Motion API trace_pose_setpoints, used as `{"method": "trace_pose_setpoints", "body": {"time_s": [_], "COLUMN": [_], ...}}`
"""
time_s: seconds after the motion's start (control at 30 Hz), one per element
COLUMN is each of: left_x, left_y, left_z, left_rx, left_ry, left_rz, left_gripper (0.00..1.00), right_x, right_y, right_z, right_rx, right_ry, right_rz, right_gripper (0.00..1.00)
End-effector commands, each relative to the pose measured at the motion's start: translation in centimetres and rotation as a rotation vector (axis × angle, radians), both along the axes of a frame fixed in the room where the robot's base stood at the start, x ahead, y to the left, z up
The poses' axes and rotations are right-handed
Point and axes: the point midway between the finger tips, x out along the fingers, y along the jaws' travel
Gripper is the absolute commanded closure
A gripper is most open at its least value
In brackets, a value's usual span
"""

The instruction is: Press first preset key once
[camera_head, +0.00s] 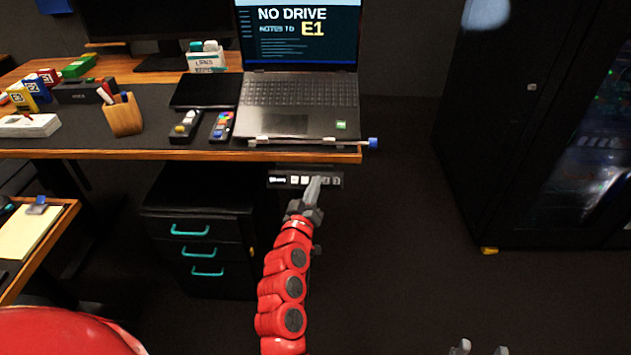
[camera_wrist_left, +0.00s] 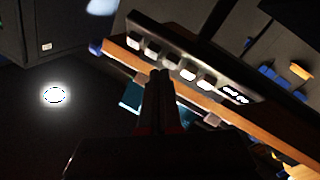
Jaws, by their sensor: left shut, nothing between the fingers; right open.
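A dark control panel (camera_head: 289,180) with a row of small pale keys hangs below the front edge of the desk, under the laptop. It shows larger in the left wrist view (camera_wrist_left: 221,90), with several lit keys and white markings at one end. I cannot read which key is the first preset. My left gripper (camera_head: 315,181) is shut and empty, its fingertips in front of the panel and hiding part of the key row. In the left wrist view its fingers (camera_wrist_left: 161,75) overlap the panel's edge near the middle keys; contact cannot be told. My right gripper (camera_head: 480,348) is open and empty at the bottom edge.
The desk edge (camera_head: 190,155) runs just above the panel. A laptop (camera_head: 297,93) stands on the desk, with a blue-tipped item (camera_head: 373,143) at the corner. A drawer cabinet (camera_head: 198,235) stands below, left of my left arm. The floor to the right is clear.

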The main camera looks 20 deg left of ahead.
Motion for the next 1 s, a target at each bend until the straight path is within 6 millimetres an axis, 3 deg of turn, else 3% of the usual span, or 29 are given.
{"method": "trace_pose_setpoints", "body": {"time_s": [1.0], "left_x": [0.64], "left_y": [0.15], "left_z": [-0.59], "left_rx": [0.001], "left_ry": [0.001], "left_rz": [0.000], "left_gripper": [1.00], "right_x": [-0.01], "right_y": [0.00], "right_z": [-0.65], "right_rx": [0.000], "right_ry": [0.000], "right_rz": [0.000], "right_gripper": [0.50]}}
